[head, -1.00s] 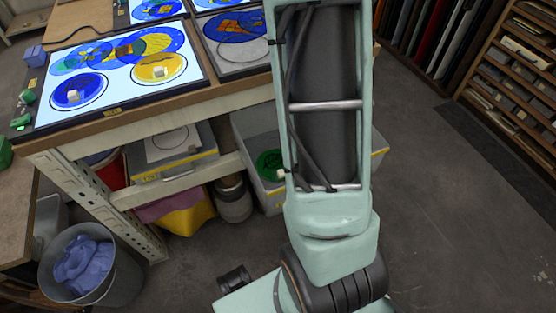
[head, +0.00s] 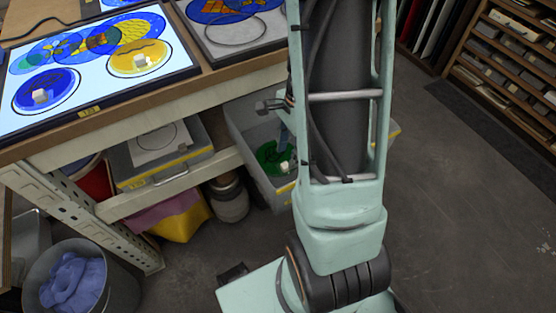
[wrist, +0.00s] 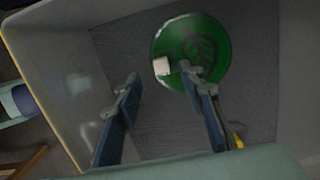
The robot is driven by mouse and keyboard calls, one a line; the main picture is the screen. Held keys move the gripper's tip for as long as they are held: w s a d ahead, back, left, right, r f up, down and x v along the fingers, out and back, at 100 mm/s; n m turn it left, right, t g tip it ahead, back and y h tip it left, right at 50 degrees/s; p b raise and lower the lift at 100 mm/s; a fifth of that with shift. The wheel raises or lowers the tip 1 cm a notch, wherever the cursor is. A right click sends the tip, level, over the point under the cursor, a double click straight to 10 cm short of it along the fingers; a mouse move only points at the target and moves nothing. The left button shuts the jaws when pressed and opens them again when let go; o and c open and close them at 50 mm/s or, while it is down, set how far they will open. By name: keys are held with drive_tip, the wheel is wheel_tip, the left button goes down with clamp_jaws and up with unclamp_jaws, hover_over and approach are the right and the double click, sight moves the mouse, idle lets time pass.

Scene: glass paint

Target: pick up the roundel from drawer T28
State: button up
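The roundel is a green disc with a dark leaf pattern and a small white block near its edge. It lies in an open grey drawer (head: 262,186), whose label I cannot read. The roundel (head: 266,155) is partly hidden by my arm in the head view. In the wrist view the whole roundel (wrist: 212,55) shows on the floor of the drawer (wrist: 60,60). My gripper (wrist: 160,77) is open and empty over the drawer. The white block (wrist: 161,66) appears between its fingertips, with the right finger overlapping the disc. I cannot tell the height gap.
A lit table (head: 30,118) with painted roundels stands above the drawers. Another drawer (head: 180,169) with a paper sheet is open to the left. A bucket (head: 100,285) with blue cloth and a metal can (head: 232,200) stand below. The floor on the right is clear.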

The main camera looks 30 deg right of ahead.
sight(285, 165)
drive_tip(key=f, duration=0.1)
drive_tip(key=f+b, duration=0.1)
drive_tip(key=f, duration=0.1)
drive_tip(key=f+b, duration=0.1)
drive_tip(key=f, duration=0.1)
drive_tip(key=shift+a, duration=0.25)
drive_tip(key=shift+r, duration=0.1)
clamp_jaws()
